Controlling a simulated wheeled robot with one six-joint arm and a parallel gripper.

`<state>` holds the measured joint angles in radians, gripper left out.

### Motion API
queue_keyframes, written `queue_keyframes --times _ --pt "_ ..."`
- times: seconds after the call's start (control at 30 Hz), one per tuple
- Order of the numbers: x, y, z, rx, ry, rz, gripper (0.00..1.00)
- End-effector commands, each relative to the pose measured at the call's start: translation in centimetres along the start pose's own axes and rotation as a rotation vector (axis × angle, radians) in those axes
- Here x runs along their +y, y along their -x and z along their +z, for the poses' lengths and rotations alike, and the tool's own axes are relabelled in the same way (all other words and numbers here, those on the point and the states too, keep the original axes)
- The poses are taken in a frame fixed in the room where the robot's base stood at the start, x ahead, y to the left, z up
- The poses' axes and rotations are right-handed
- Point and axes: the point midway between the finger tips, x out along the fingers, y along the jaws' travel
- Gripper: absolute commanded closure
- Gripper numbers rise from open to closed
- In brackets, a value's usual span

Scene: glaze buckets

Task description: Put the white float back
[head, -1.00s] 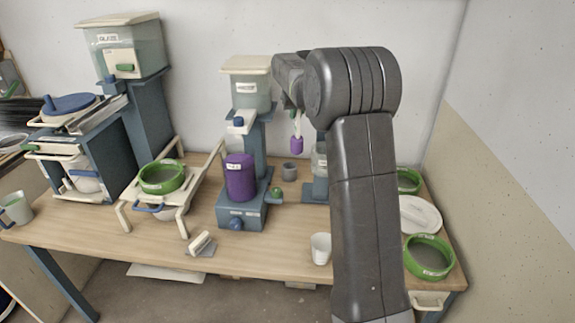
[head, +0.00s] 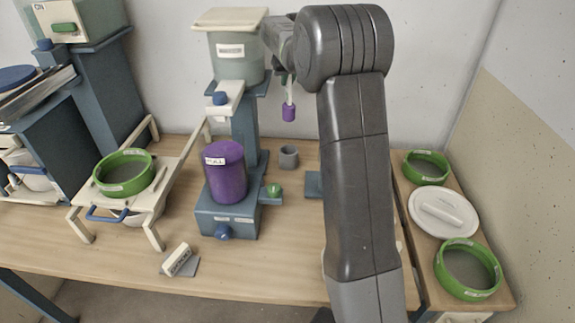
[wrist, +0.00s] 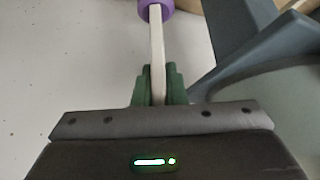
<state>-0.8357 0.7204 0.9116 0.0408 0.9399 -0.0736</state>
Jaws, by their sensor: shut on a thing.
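My gripper (head: 285,80) is shut on a white stick with a purple end (head: 289,112). The stick hangs down above the back of the table, near the wall. In the wrist view the green fingers (wrist: 159,84) grip the white shaft (wrist: 157,45), and the purple end (wrist: 155,7) is at the top edge. I see no plainly white float; I cannot tell if this stick is it. A small grey cup (head: 288,157) stands on the table below the purple end, apart from it.
A purple canister (head: 226,177) sits on a blue stand (head: 226,215) left of the cup. A tank (head: 232,55) is above it. A green-rimmed sieve (head: 124,173) is on a cream rack. Green rings (head: 468,269) and a white lid (head: 444,228) are at right. My arm hides the table's middle.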

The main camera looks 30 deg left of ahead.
Motion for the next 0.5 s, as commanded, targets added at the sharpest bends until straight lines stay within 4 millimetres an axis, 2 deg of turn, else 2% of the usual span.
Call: queue_keyframes --times 0.27,0.5 --pt "0.0 -2.1 1.4 -0.003 0.000 0.000 1.00" --pt "0.0 -7.2 4.7 -0.005 -0.001 0.000 1.00"
